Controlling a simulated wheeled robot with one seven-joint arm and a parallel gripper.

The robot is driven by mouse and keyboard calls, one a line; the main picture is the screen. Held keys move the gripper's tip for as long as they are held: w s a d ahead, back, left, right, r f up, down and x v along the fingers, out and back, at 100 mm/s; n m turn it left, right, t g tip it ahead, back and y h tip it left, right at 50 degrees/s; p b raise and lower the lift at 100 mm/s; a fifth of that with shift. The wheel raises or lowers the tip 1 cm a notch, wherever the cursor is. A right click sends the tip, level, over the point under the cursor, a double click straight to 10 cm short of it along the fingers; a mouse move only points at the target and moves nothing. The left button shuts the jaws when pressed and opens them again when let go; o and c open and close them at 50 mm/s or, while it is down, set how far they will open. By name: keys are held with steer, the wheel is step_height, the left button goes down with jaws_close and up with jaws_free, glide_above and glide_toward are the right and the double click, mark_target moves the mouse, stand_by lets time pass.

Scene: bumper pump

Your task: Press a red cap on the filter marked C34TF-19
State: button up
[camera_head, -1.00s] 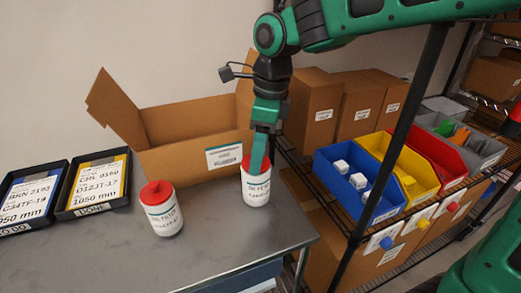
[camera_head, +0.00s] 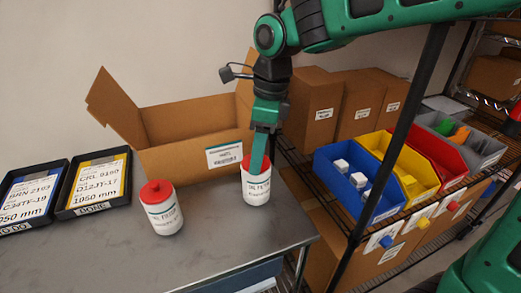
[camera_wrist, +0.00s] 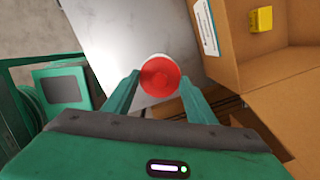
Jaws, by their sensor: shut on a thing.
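Two white filters stand upright on the grey table, the left filter (camera_head: 165,216) and the right filter (camera_head: 257,190). The left filter has a red cap (camera_head: 156,190) on top. The print on both labels is too small to read surely. My gripper (camera_head: 257,168) reaches down from above onto the right filter's top. Its fingers are shut on a red cap (camera_wrist: 160,76), which sits over the right filter's top. A thin white rim of the filter shows around the cap in the wrist view. Whether the cap is fully seated cannot be told.
An open carton (camera_head: 190,150) stands just behind the filters. Blue (camera_head: 330,170), yellow, red and grey bins stand on the right rack. The front table area is clear.

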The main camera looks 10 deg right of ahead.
stand_by(0.3)
steer(key=o, duration=1.6)
steer(key=shift+c, duration=0.2)
steer(key=shift+s+r, duration=0.1)
steer(key=shift+r, duration=3.4)
jaws_close()
steer(key=shift+f, duration=2.35)
